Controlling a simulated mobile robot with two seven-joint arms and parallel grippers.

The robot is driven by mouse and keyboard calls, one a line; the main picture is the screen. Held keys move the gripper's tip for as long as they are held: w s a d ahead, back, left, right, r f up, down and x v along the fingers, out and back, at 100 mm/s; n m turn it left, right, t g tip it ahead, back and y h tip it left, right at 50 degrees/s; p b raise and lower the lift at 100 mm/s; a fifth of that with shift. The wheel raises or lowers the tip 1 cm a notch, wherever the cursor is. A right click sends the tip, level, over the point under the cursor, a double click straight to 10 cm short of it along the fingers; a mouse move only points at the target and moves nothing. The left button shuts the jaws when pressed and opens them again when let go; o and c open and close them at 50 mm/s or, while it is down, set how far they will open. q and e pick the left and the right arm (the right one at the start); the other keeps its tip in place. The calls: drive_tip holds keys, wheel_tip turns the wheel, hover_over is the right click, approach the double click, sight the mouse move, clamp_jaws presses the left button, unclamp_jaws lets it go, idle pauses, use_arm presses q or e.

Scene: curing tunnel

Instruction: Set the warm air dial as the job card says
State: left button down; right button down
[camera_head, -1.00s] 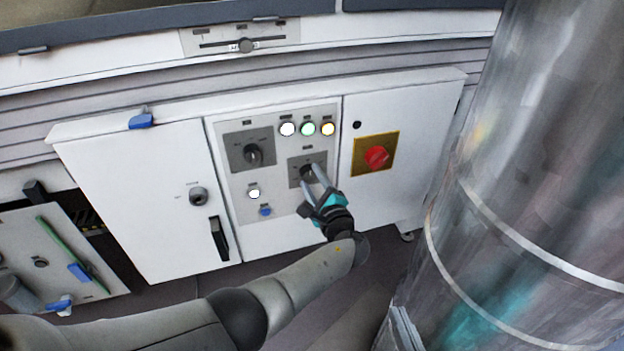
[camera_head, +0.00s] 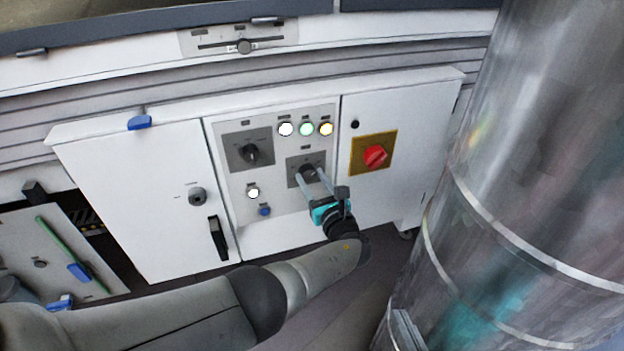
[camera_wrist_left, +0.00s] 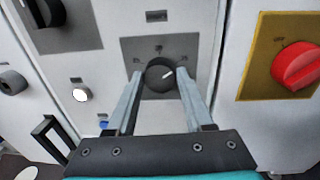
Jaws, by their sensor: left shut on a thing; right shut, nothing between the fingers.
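A black dial (camera_head: 308,171) with a white pointer line sits on a grey square plate at the lower right of the cabinet's control panel. My left gripper (camera_head: 309,177) is shut on this dial, with one finger on each side. In the left wrist view the dial (camera_wrist_left: 160,75) stands between the fingertips, and its pointer line points to the upper right. The markings around it are too small to read. A second black dial (camera_head: 250,154) sits on a larger grey plate at the upper left. I cannot read which is the warm air dial. No job card is identifiable. My right gripper is not in view.
White, green and amber lamps (camera_head: 306,129) are above the dial. A red rotary switch (camera_head: 375,156) on a yellow plate is to its right. A white button (camera_head: 253,193) and blue button (camera_head: 264,211) are lower left. A large metal cylinder (camera_head: 500,200) stands at the right.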

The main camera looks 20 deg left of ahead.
use_arm(q)
drive_tip(key=m, duration=0.6)
drive_tip(key=shift+d+f+m, duration=0.1)
drive_tip(key=shift+f+m, duration=0.05)
drive_tip(key=shift+m, duration=0.15)
drive_tip(key=m, duration=0.5)
drive_tip(key=shift+f+t, duration=0.1)
drive_tip(key=shift+t, duration=0.3)
drive_tip(key=shift+m, duration=0.8)
drive_tip(key=shift+c, duration=1.4)
unclamp_jaws()
